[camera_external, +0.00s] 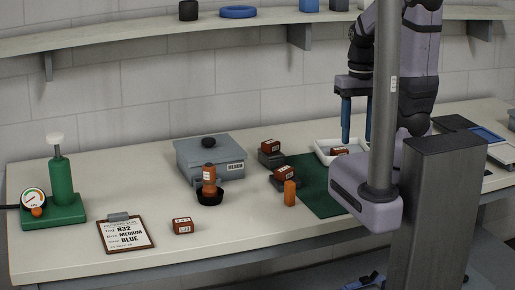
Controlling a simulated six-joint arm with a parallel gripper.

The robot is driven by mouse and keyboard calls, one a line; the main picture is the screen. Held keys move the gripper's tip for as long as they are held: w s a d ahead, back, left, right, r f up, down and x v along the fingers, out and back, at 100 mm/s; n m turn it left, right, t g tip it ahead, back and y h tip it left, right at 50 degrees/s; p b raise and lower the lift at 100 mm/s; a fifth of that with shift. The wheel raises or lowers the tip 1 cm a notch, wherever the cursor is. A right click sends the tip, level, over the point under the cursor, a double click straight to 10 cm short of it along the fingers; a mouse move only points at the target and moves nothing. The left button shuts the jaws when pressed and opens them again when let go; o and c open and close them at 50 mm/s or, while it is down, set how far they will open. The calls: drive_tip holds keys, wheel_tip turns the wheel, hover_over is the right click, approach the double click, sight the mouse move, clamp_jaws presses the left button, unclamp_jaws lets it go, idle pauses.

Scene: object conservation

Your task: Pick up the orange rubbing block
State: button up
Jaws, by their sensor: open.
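A small orange block (290,192), which I take as the rubbing block, stands upright on the bench at the left edge of a dark green mat (318,195). My gripper (356,139) points down with its two blue fingers apart and nothing visible between them. It hangs above the white tray area, to the right of and higher than the orange block, not touching it.
Brown labelled blocks sit on grey stands (271,158), in the white tray (325,146), and on the bench (182,226). A brown bottle (209,178) stands in a black cup (209,198) before a grey lidded box (200,150). A clipboard (125,234) and green pump (62,190) are left.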

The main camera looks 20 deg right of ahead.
drive_tip(key=a+f+m+g+y+b, duration=0.3)
drive_tip(key=a+f+m+y+b, duration=0.1)
drive_tip(key=a+m, duration=0.15)
wheel_tip(320, 180, up, 3)
drive_tip(key=m+t+y+b, duration=0.2)
drive_tip(key=m+y+b, duration=0.7)
drive_tip(key=m+y, duration=0.3)
hover_over(294, 182)
drive_tip(key=d, duration=0.3)
drive_tip(key=y, duration=0.1)
drive_tip(key=shift+n+y, duration=0.3)
drive_tip(key=shift+n, duration=0.05)
drive_tip(key=f, duration=1.8)
drive_tip(key=shift+w+a+f, duration=0.1)
drive_tip(key=shift+w+a, duration=0.15)
drive_tip(key=shift+w, duration=0.15)
drive_tip(key=shift+a+p, duration=0.8)
drive_tip(key=shift+a, duration=0.3)
drive_tip(key=shift+s+a+r+p, duration=0.1)
drive_tip(key=shift+a+r+p, duration=0.2)
drive_tip(key=shift+a+p, duration=0.2)
drive_tip(key=a, duration=0.1)
drive_tip(key=a+p, duration=0.1)
drive_tip(key=p, duration=0.1)
drive_tip(key=shift+s+a+r, duration=0.15)
drive_tip(key=shift+a+r, duration=0.1)
drive_tip(key=shift+a, duration=0.15)
drive_tip(key=shift+a+f, duration=0.2)
drive_tip(key=shift+a, duration=0.45)
